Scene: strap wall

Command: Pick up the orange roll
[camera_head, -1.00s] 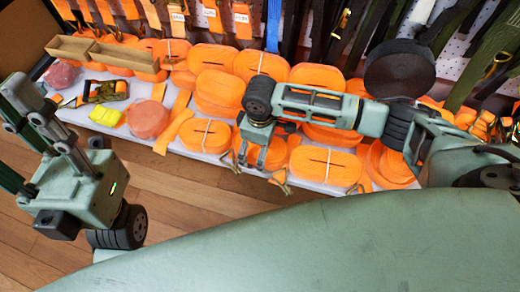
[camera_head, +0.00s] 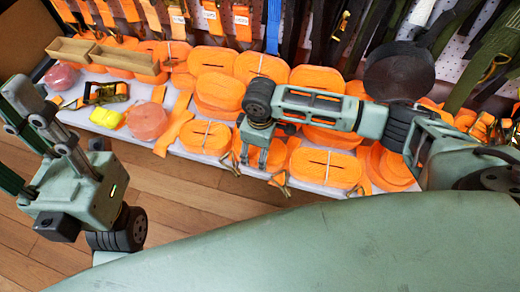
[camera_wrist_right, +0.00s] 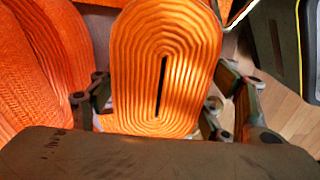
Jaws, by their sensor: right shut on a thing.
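An orange roll (camera_wrist_right: 140,70), a flat coil of strap with a dark slot in its middle, stands between the fingers of my right gripper in the right wrist view. My right gripper (camera_wrist_right: 162,105) is shut on this roll, with a finger at each side of it. In the head view my right gripper (camera_head: 262,157) points down among the rolls on the table, and its arm hides most of the held roll. My left gripper (camera_head: 40,130) is at the left, away from the table; its fingertips do not show clearly.
Several other orange rolls crowd the white table, one close to the right gripper (camera_head: 325,168). A ratchet buckle (camera_head: 106,92), a yellow item (camera_head: 105,117) and a wooden tray (camera_head: 125,62) are at the left. Straps hang behind. Wooden floor (camera_head: 180,200) lies in front.

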